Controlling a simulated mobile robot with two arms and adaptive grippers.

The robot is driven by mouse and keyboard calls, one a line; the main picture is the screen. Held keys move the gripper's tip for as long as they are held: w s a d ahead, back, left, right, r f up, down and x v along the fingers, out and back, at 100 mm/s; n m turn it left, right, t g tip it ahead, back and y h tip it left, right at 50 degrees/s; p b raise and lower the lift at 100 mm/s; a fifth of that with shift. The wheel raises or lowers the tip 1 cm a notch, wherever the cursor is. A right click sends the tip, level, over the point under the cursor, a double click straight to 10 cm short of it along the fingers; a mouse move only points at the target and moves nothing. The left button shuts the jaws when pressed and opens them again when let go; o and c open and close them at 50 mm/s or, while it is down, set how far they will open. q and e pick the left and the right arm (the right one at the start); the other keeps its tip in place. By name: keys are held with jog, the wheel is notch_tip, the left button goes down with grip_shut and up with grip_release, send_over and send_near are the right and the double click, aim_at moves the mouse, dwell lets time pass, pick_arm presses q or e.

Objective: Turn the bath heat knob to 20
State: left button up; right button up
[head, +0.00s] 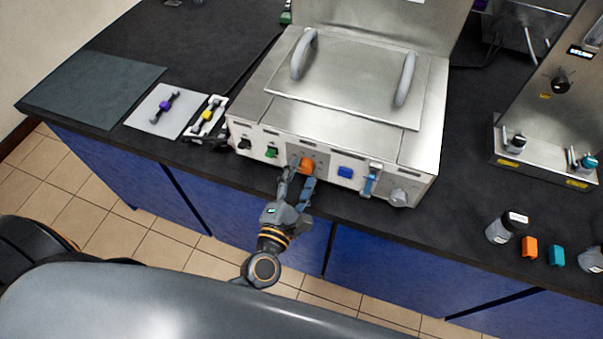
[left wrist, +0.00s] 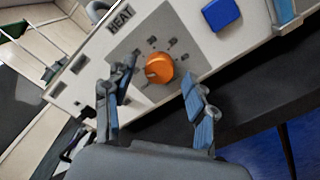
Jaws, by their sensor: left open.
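The orange bath heat knob (head: 306,164) is on the front panel of the metal bath (head: 270,125), on a grey dial plate with small dark marks. In the left wrist view the knob (left wrist: 159,68) sits below and right of the HEAT label (left wrist: 120,18). The marks are too small to read. My left gripper (head: 297,175) is open in front of the knob. In the left wrist view its fingers (left wrist: 158,92) stand on either side of and short of the knob, with a visible gap. My right gripper is not in view.
A blue square button (head: 345,172), a blue-handled valve (head: 371,180) and a grey knob (head: 398,197) are right of the heat knob. Green (head: 271,152) and black (head: 243,143) knobs are to its left. Bottles and small blocks (head: 529,247) stand at the right.

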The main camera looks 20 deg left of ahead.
pick_arm(q)
jog(key=s, duration=1.1)
jog(key=shift+s+a, duration=0.2)
jog(key=s+a+f+m+g+h+b, duration=0.1)
jog(key=s+f+m+g, duration=0.25)
jog(key=f+m, duration=0.85)
jog(key=s+f+m+g+h, duration=0.15)
jog(key=f+m+g, duration=0.3)
jog(key=f, duration=1.45)
jog(key=s+a+f+m+g+y, duration=0.1)
jog(key=s+a+f+m+g, duration=0.3)
jog(key=s+f, duration=0.5)
jog(key=s+a+f+m+g+y, duration=0.2)
jog(key=s+a+f+m+g, duration=0.2)
jog(key=s+f, duration=0.5)
jog(key=shift+s+a+f+m+g+b, duration=0.15)
jog(key=shift+s+a+m+g+b, duration=0.3)
jog(key=shift+s+m, duration=0.6)
jog(key=shift+w, duration=0.25)
